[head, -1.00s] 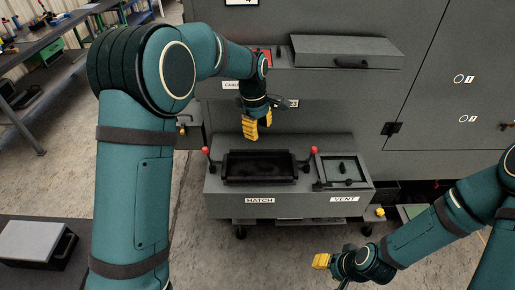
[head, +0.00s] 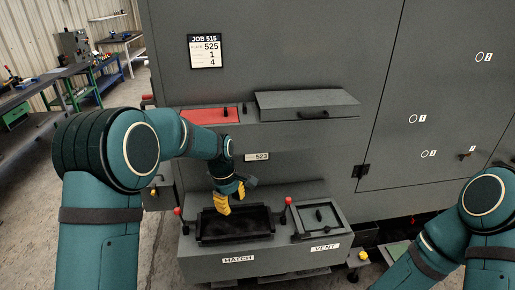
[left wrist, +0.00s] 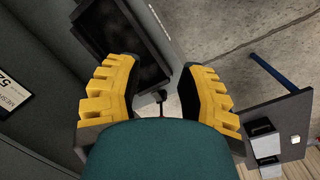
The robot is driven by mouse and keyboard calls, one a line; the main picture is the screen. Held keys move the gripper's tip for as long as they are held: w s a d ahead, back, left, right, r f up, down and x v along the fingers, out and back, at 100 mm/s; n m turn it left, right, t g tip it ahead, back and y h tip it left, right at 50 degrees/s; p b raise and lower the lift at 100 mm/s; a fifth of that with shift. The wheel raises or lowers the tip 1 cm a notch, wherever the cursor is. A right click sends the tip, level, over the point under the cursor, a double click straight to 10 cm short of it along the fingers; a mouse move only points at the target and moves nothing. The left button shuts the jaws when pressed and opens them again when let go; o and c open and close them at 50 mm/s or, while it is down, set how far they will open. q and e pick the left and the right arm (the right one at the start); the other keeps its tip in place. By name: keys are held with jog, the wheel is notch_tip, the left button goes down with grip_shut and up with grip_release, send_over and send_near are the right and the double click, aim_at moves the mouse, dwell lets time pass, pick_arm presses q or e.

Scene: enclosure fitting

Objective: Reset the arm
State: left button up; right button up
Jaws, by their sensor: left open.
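My left gripper (head: 229,198) has yellow fingers and hangs just above the open black hatch recess (head: 236,238) on the grey unit. In the left wrist view its two yellow fingers (left wrist: 155,95) stand wide apart with nothing between them. The hatch recess (left wrist: 124,45) also shows there, beyond the fingers. My right arm comes in at the lower right of the head view, and its gripper is out of the picture.
A grey cabinet (head: 270,55) fills the back, with a red panel (head: 210,115) and a grey lidded box (head: 306,102) on its ledge. Red-knobbed levers (head: 288,201) flank the recess. The vent (head: 318,220) is at right. Workbenches (head: 40,85) stand at left; floor between is clear.

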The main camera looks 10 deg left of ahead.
pick_arm(q)
jog(key=s+d+f+m+h+b, duration=0.1)
jog(key=s+f+m+b, duration=0.15)
jog(key=s+f, duration=0.45)
jog(key=s+d+f+m+b, duration=0.1)
jog(key=s+f+m, duration=0.15)
jog(key=f, duration=0.95)
jog(key=s+d+f+m+b, duration=0.1)
jog(key=s+d+f+m, duration=0.1)
jog(key=s, duration=0.5)
jog(key=s+d+f+m+t+h+b, duration=0.1)
jog(key=s+d+f+m+b, duration=0.1)
jog(key=s+f+m, duration=0.2)
jog(key=s+f, duration=0.3)
jog(key=shift+s+t+h, duration=0.3)
